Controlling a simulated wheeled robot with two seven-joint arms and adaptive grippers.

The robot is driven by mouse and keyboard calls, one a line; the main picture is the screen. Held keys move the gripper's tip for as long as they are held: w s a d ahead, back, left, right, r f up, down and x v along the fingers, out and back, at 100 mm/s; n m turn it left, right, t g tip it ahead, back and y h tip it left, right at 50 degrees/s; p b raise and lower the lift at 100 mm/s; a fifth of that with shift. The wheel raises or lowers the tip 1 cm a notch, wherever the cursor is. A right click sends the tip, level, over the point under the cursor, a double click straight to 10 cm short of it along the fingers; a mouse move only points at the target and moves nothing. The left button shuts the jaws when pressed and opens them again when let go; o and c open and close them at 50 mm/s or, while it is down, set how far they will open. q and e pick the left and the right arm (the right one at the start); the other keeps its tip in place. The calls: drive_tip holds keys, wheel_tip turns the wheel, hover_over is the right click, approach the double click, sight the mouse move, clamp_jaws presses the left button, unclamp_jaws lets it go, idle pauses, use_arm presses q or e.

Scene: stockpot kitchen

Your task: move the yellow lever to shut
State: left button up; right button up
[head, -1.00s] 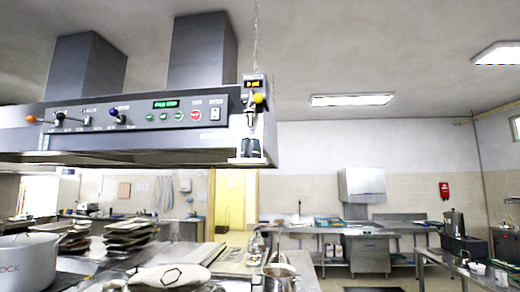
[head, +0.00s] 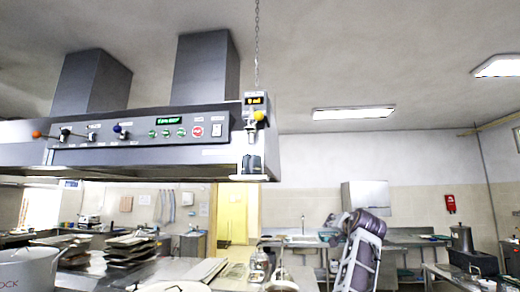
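The yellow lever (head: 259,116) is a small round yellow knob at the right front corner of the range hood. It sits just below a small box with a lit orange display (head: 255,101). Its stem is too small to tell its exact angle. A grey metal fitting hangs under it, with dark cups (head: 252,163) on a small shelf below. A thick arm link of mine, purple-grey with a white frame, rises at the lower right, well apart from the lever. Neither gripper shows.
The hood's front panel (head: 105,146) carries an orange knob (head: 37,134), a dark knob (head: 65,131), a blue knob (head: 117,128), push buttons and a green display. A chain (head: 257,45) hangs above the corner. Pots and stacked trays stand below. Air right of the hood is clear.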

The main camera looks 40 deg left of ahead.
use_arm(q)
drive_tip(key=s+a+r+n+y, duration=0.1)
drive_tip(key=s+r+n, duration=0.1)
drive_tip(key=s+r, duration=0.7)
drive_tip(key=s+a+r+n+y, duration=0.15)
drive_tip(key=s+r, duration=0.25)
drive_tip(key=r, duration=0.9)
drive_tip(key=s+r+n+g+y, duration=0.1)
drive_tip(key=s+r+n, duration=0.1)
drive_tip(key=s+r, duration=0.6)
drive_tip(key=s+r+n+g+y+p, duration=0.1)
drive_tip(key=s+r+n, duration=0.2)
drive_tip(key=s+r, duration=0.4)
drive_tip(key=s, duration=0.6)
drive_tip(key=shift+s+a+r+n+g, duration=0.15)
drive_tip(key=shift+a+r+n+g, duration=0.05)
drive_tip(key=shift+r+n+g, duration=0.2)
